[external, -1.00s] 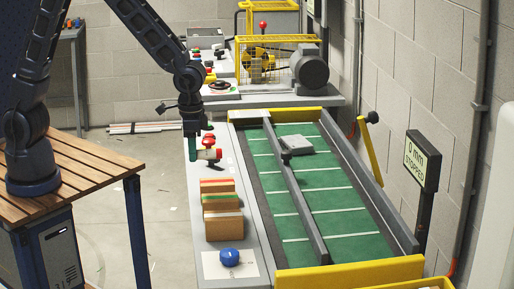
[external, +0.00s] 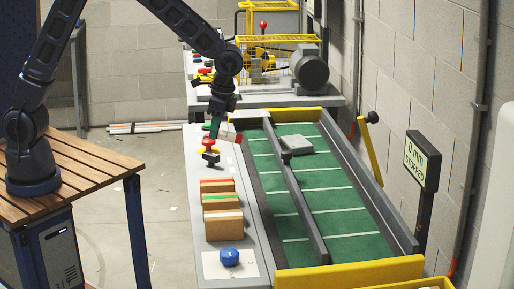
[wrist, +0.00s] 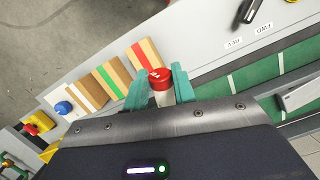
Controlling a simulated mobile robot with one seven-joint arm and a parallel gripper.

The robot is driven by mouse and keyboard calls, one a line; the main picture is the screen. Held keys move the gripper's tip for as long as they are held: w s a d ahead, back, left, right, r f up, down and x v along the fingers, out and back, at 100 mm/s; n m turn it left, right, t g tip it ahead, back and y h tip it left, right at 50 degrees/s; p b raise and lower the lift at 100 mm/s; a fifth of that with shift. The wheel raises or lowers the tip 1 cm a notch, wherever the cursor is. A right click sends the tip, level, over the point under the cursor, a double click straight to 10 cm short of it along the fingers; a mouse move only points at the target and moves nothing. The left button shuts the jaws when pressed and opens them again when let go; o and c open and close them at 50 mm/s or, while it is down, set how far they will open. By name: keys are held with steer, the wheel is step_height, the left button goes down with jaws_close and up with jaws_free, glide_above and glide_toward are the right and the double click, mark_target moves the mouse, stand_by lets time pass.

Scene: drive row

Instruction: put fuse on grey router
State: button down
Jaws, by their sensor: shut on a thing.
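My gripper (external: 217,128) is shut on the fuse, a white cylinder with red ends. The fuse (external: 230,137) is held roughly level above the far part of the grey side panel. In the wrist view its red end (wrist: 160,76) shows between the teal fingers (wrist: 161,88); the rest of it is mostly hidden. The grey router, a flat grey box (external: 312,145), lies on the green belt, to the right of my gripper and apart from it. It also shows partly at the right edge of the wrist view (wrist: 302,93).
The side panel (external: 253,225) carries a red knob (external: 208,145), a black handle (external: 211,158), several striped wooden blocks (external: 222,223) and a blue knob (external: 229,257). A grey rail (external: 300,198) runs along the green belt (external: 333,197). The sign (external: 421,163) reads 0 mm, stopped.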

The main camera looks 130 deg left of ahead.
steer(key=s+a+m+g+y, duration=0.15)
steer(key=a+m, duration=0.25)
steer(key=a, duration=0.4)
steer(key=s+a+r+m+g+y, duration=0.1)
steer(key=a+m+g+y, duration=0.15)
steer(key=a, duration=0.45)
steer(key=s+a+m+g+y, duration=0.1)
steer(key=a+m+g, duration=0.25)
steer(key=a, duration=0.45)
steer(key=w+a+r+m+t+y, duration=0.1)
steer(key=a+r+m+t+y, duration=0.25)
steer(key=a+m+y, duration=0.5)
steer(key=w+a+r+m+t+y, duration=0.1)
steer(key=a+r+m+t+y, duration=0.3)
steer(key=a, duration=0.7)
steer(key=shift+n+g+y, duration=0.35)
steer(key=shift+g+y, duration=0.3)
steer(key=shift+g, duration=0.05)
step_height(320, 180, down, 18)
steer(key=shift+w+a+f, duration=0.1)
steer(key=shift+a+f, duration=0.05)
steer(key=shift+f, duration=0.05)
steer(key=shift+f, duration=0.15)
steer(key=c, duration=1.1)
jaws_free()
steer(key=shift+c, duration=0.2)
